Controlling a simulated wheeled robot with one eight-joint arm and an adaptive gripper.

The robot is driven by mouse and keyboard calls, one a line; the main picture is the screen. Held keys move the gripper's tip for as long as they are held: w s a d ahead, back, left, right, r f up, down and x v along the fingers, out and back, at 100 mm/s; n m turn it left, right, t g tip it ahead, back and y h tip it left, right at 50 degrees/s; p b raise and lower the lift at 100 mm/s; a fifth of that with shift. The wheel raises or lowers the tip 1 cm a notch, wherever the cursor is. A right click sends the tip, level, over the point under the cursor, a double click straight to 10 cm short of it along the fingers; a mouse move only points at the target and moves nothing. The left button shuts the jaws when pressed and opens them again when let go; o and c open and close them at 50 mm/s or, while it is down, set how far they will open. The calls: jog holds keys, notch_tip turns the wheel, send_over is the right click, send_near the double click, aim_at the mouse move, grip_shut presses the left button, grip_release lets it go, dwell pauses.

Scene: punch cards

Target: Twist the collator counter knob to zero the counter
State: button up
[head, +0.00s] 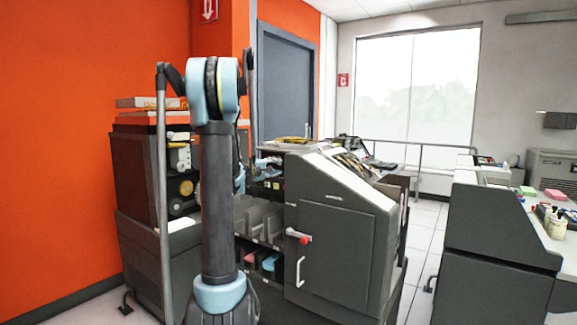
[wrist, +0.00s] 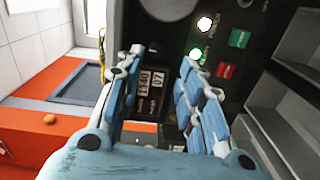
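The collator (head: 335,240) is a dark grey machine with a sloped top, right of my arm in the head view. In the wrist view its dark panel holds a counter (wrist: 151,79) with small white number windows, one reading about 1140 and one 07. My gripper (wrist: 162,60) is open, with its two blue-and-white fingers on either side of the counter and nothing held between them. I cannot make out the counter knob for certain; the fingers cover part of the panel.
A green button (wrist: 238,38), a red button (wrist: 225,70) and lit lamps (wrist: 204,23) sit right of the fingers. A red-handled lever (head: 298,236) sticks out beside the collator's front door.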

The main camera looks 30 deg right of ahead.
jog(key=x, duration=0.9)
jog(key=shift+w+d+r, duration=0.2)
jog(key=shift+w, duration=0.1)
dwell(0.4)
grip_shut()
